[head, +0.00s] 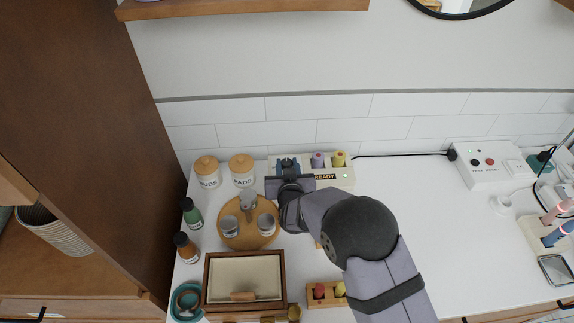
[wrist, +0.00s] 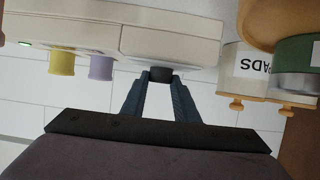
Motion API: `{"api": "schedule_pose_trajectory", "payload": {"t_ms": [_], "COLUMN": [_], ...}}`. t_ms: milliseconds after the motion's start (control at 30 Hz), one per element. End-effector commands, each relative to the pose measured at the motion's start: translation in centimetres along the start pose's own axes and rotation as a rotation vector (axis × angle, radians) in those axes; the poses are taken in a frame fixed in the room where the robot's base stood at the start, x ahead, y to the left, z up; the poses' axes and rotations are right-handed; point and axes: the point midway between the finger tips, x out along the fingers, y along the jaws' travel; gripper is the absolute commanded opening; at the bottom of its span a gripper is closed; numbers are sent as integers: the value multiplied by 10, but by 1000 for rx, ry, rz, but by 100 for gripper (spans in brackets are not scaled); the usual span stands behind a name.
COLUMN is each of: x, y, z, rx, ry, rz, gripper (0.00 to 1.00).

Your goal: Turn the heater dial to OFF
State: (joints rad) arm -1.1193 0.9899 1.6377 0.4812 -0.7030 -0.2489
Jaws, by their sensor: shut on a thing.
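The heater (head: 347,184) is a cream box against the tiled wall, with a READY label and a small green light at its right end. It also fills the top of the wrist view (wrist: 170,45). Its dial (wrist: 161,74) is a short dark knob in the wrist view, seen between my two blue fingertips. My gripper (head: 287,163) is at the left part of the heater and is shut on the dial. The fingers and wrist hide the dial in the head view, and no dial marking or OFF position can be read.
A purple roller (head: 318,160) and a yellow roller (head: 339,158) stand in the heater, right of my gripper. Two lidded jars (head: 242,180) stand close on its left. A round wooden tray (head: 233,240) holds small metal containers. A black cord (head: 400,155) runs right to a switch box (head: 490,178).

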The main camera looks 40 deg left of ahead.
Motion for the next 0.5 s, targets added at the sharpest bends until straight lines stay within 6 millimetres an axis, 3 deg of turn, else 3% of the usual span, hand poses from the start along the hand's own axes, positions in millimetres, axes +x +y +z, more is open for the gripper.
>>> {"api": "schedule_pose_trajectory", "payload": {"t_ms": [500], "x": [2], "y": [3], "z": [0], "rx": [-70], "ry": [9], "rz": [-180], "gripper": [5]}}
